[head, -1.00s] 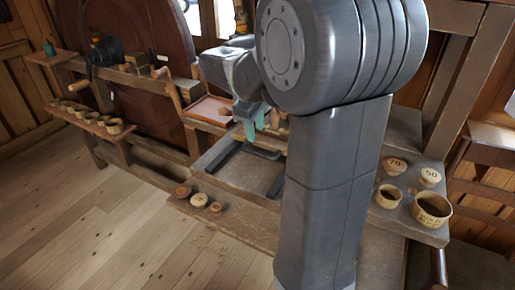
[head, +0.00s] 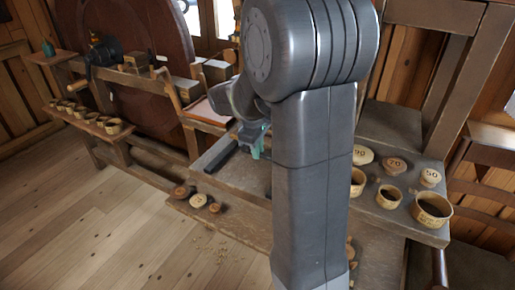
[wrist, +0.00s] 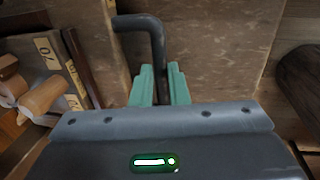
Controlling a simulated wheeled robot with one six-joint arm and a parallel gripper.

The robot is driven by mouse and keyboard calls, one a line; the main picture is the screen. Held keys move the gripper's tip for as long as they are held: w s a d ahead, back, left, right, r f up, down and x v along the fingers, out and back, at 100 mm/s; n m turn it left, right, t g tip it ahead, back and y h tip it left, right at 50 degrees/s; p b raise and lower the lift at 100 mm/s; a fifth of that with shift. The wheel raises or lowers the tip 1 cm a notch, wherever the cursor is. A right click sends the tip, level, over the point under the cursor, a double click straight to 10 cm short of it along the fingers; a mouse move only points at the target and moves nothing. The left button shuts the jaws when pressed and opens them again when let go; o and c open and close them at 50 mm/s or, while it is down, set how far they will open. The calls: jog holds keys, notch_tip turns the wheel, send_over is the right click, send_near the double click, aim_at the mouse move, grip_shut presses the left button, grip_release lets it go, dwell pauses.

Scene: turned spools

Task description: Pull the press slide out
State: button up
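The press slide's dark bent handle (wrist: 154,45) shows in the wrist view as a bar that runs up between my fingers and hooks left. My gripper (wrist: 161,72) has its pale green fingers close on both sides of this bar and looks shut on it. In the head view my gripper (head: 256,147) points down over the wooden press bed, and my arm hides the handle there. One dark rail (head: 221,157) of the press bed shows left of my gripper. The other rail is hidden behind my arm.
Numbered lids (head: 395,164) and cups (head: 431,209) stand on the right shelf. A reddish tray (head: 207,112) is behind left. Tools with wooden handles (wrist: 40,98) are at left in the wrist view.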

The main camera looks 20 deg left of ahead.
grip_shut()
jog(key=shift+s, duration=0.1)
jog(key=s+a, duration=0.1)
jog(key=s, duration=2)
jog(key=shift+a, duration=0.3)
jog(key=o, duration=0.6)
grip_release()
jog(key=shift+o, duration=0.2)
jog(key=shift+r, duration=0.1)
notch_tip(320, 180, up, 13)
jog(key=s+p, duration=0.1)
jog(key=s, duration=0.1)
jog(key=shift+s+r, duration=0.2)
jog(key=shift+s, duration=0.05)
